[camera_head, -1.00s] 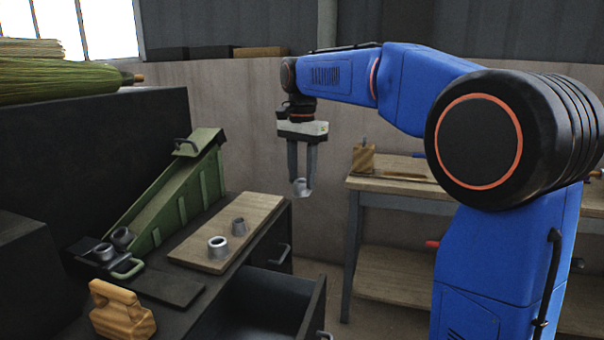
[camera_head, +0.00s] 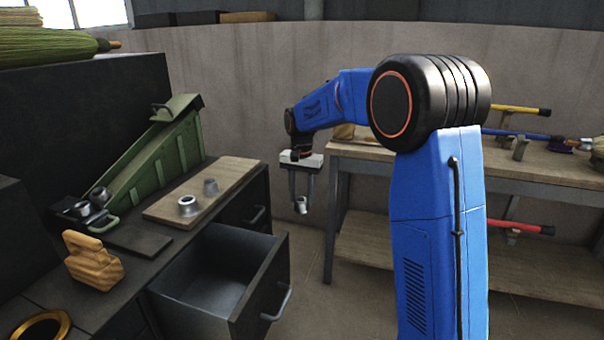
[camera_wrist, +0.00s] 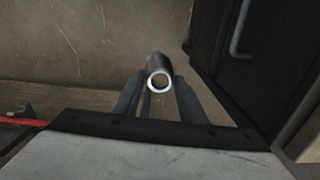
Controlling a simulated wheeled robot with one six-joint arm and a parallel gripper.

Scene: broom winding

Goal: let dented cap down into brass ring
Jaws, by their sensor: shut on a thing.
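My gripper (camera_head: 302,200) is shut on a small grey metal cap (camera_head: 301,206), which hangs between its fingertips in the air, right of the open drawer. In the wrist view the cap (camera_wrist: 157,70) shows a bright round rim with a dark hole; I cannot make out a dent. The brass ring (camera_head: 62,322) lies on the dark bench top at the bottom left, cut off by the picture's lower edge. My gripper is far to the right of the ring and apart from it.
Two similar grey caps (camera_head: 188,206) stand on a wooden board (camera_head: 162,213). More lie at the foot of a green chute (camera_head: 150,165). A yellow wooden block (camera_head: 92,262) stands near the ring. The open drawer (camera_head: 225,275) juts out. A workbench (camera_head: 450,165) with tools stands behind.

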